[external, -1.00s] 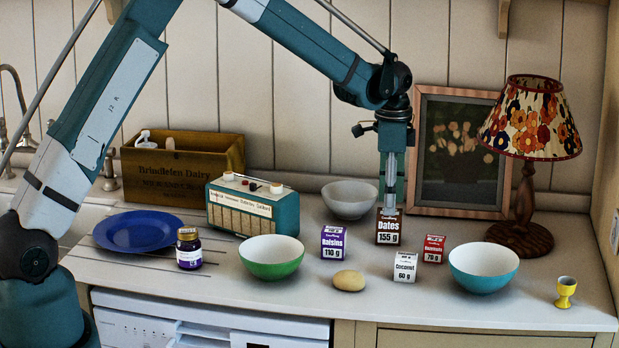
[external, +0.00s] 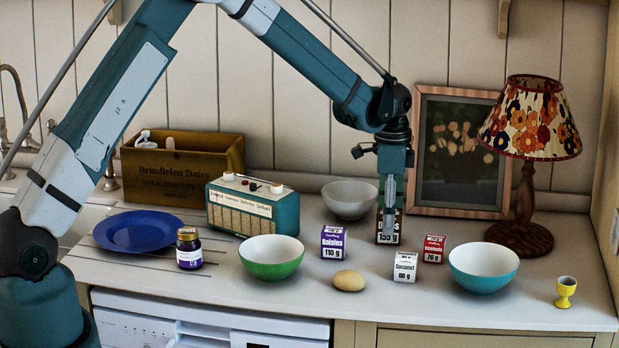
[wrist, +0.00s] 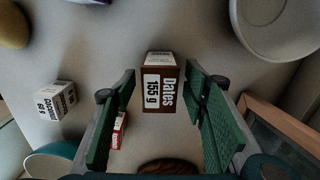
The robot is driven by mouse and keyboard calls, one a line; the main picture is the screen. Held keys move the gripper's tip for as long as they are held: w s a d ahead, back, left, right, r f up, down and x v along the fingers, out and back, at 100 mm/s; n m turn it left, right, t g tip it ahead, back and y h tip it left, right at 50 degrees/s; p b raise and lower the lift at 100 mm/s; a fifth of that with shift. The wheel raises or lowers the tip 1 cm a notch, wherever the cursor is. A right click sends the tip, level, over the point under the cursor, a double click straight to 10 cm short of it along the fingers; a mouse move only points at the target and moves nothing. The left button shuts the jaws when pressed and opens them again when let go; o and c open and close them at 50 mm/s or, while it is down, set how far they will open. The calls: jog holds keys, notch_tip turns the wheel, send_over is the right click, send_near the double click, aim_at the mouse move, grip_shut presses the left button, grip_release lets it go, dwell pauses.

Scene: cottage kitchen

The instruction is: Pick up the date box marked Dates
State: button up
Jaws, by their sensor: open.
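The brown date box (external: 397,239) stands on the counter in front of the framed picture, its label partly hidden by my gripper in the external view. In the wrist view the date box (wrist: 163,84) shows "Dates 155 g" and lies between my open fingers, toward their tips. My gripper (external: 388,228) points down in front of the box in the external view. In the wrist view my gripper (wrist: 160,80) has green fingers spread on either side of the box, with a gap on both sides.
Close by are the purple Raisins box (external: 333,242), white Coconut box (external: 405,267) and red Hazelnuts box (external: 433,249). A white bowl (external: 350,199) stands behind left, a turquoise bowl (external: 484,268) right, a lamp (external: 527,190) behind right. A potato-like item (external: 348,280) lies in front.

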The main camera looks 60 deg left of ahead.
jog(key=shift+f, duration=0.25)
jog(key=shift+c, duration=0.5)
jog(key=c, duration=0.9)
